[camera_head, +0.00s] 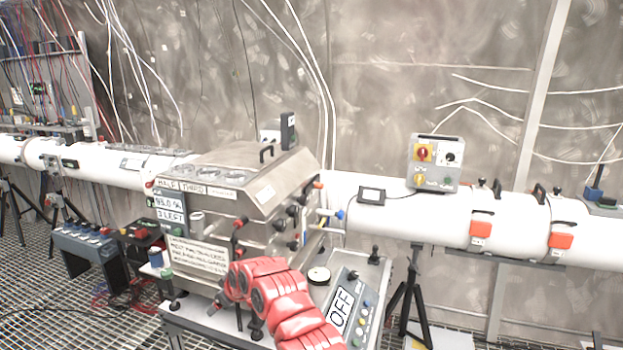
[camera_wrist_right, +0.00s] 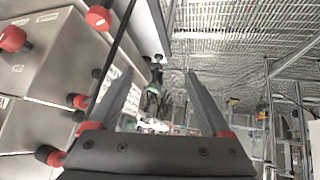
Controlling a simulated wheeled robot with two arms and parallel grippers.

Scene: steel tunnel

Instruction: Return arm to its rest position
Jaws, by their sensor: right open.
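My right arm (camera_head: 285,305), with red joints, reaches in from the bottom centre of the head view, in front of the steel machine (camera_head: 235,185). Its gripper cannot be made out clearly there. In the right wrist view my right gripper (camera_wrist_right: 160,85) shows two dark fingers spread apart with nothing held between them. The steel side of the machine, with red and black knobs (camera_wrist_right: 14,38), is close on the left of that view. My left arm and gripper are not in view.
A white pipe (camera_head: 390,220) runs across behind, on black tripods (camera_head: 410,300). A grey switch box (camera_head: 434,163) sits on the pipe. A dark box (camera_head: 90,250) is at left. Grated floor (camera_head: 40,290) shows at left.

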